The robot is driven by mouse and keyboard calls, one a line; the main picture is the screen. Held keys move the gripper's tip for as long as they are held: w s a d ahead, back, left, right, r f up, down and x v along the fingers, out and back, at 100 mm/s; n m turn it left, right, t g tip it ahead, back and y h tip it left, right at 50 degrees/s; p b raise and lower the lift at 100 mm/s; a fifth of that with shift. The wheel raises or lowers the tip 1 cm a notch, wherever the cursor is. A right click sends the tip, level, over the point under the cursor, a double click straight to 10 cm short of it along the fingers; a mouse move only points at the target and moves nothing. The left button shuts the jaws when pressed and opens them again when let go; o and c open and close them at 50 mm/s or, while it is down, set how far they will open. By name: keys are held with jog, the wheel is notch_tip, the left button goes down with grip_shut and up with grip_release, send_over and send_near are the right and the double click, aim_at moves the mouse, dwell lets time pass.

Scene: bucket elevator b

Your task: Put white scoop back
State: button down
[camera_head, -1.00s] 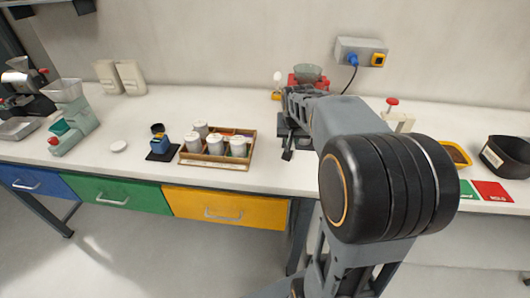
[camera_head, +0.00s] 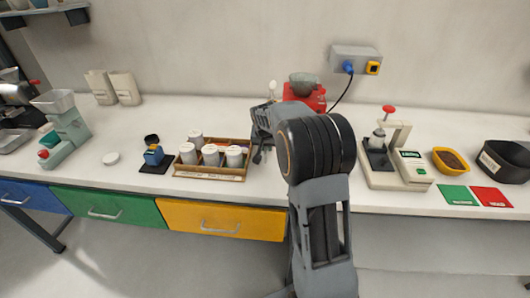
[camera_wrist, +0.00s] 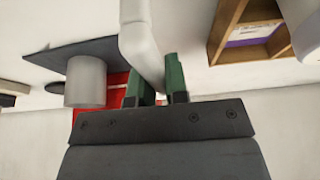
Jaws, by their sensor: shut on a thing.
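The white scoop (camera_wrist: 141,40) shows in the wrist view as a smooth, bent white piece between the green fingers of my gripper (camera_wrist: 158,88). My gripper is shut on it; the rest of the scoop runs out of the top of that view. A grey cylinder (camera_wrist: 86,82) stands on a dark mat (camera_wrist: 85,50) close beside the held scoop, apart from it.
A wooden tray (camera_head: 210,178) with several white-lidded jars is left of my arm; its corner (camera_wrist: 250,50) shows in the wrist view. A press-like device (camera_head: 405,165), yellow bowl (camera_head: 450,161) and black bin (camera_head: 505,160) are at the right.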

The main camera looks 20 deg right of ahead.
jog(key=shift+w+a+f, duration=0.15)
jog(key=shift+w+f, duration=0.2)
jog(key=shift+f, duration=1.6)
jog(key=shift+f, duration=0.15)
jog(key=c, duration=1.1)
grip_release()
